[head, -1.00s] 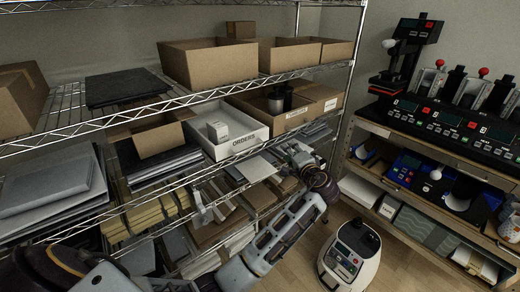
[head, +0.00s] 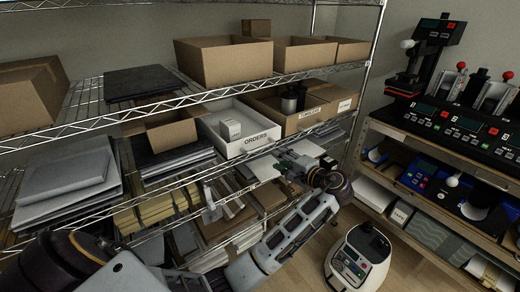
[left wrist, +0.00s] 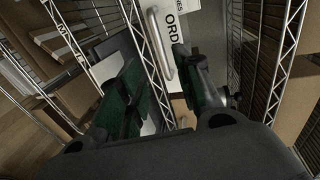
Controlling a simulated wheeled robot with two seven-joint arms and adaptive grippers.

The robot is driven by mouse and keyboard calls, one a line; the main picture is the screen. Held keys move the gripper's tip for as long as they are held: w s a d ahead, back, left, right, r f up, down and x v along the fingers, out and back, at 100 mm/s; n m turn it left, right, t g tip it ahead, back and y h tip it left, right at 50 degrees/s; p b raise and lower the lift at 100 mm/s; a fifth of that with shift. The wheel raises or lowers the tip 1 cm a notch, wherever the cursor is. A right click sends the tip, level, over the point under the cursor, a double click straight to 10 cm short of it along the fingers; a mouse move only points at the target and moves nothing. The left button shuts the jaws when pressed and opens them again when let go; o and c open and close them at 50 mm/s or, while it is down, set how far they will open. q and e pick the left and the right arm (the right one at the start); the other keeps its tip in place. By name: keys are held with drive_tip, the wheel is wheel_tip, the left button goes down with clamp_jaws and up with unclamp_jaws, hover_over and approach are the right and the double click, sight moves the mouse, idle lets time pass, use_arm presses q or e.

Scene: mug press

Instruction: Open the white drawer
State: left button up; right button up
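The white drawer (head: 228,143), labelled ORDERS, sits on the middle shelf with a small white box inside it. In the left wrist view its white front (left wrist: 180,5) shows at the top, part of the label readable. A pale bar handle (left wrist: 160,48) shows there between the directions of my fingers. My left gripper (head: 284,166) is in front of the shelf, just below and right of the drawer. In the left wrist view its green-padded fingers (left wrist: 158,75) are apart, with nothing clearly held. My right gripper is not in view.
A cardboard bin (head: 300,120) stands right of the drawer, and an open carton (head: 172,135) stands left. Wire shelf edges (head: 190,178) run close to my gripper. A white rounded machine (head: 360,258) stands on the floor at the right.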

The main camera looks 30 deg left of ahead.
sight(261, 149)
use_arm(q)
drive_tip(key=shift+a, duration=0.15)
drive_tip(key=p+x, duration=0.1)
drive_tip(key=x, duration=1)
drive_tip(key=shift+w+a, duration=0.2)
drive_tip(key=shift+x, duration=0.9)
drive_tip(key=shift+a, duration=0.1)
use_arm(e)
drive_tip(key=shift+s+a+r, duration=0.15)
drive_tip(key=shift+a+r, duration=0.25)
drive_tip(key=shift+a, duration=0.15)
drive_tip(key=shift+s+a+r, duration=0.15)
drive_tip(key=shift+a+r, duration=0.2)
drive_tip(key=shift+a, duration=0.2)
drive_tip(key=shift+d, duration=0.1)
